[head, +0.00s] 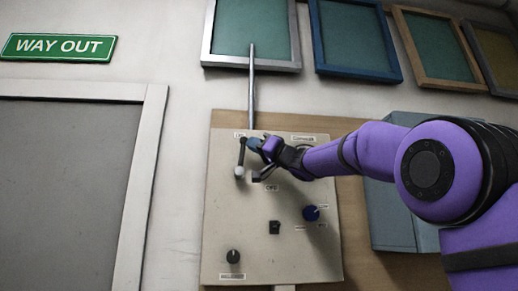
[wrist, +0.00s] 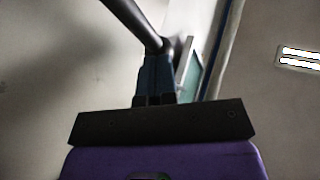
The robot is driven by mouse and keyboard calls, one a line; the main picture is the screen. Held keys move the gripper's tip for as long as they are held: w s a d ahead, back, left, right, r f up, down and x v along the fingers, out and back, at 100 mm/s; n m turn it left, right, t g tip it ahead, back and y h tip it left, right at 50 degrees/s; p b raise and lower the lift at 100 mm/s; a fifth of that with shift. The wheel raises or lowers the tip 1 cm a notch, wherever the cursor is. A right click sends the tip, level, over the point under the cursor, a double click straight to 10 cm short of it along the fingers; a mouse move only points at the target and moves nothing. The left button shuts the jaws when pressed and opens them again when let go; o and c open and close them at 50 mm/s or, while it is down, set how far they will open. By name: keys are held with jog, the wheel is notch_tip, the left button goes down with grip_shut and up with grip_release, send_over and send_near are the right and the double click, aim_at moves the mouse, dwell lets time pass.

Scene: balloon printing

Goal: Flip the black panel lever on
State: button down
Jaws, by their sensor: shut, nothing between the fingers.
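The cream control panel (head: 221,210) is on the wall in the head view. Near its top left is the black lever (head: 241,156), with a white knob (head: 239,171) at its lower end.
A grey pipe (head: 252,85) rises from the panel top. A grey-blue box (head: 390,215) stands right, behind my arm.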

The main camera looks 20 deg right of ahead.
jog(key=shift+w+a+r, duration=0.15)
jog(key=shift+a+r, duration=0.15)
jog(key=shift+a, duration=0.4)
dwell(0.3)
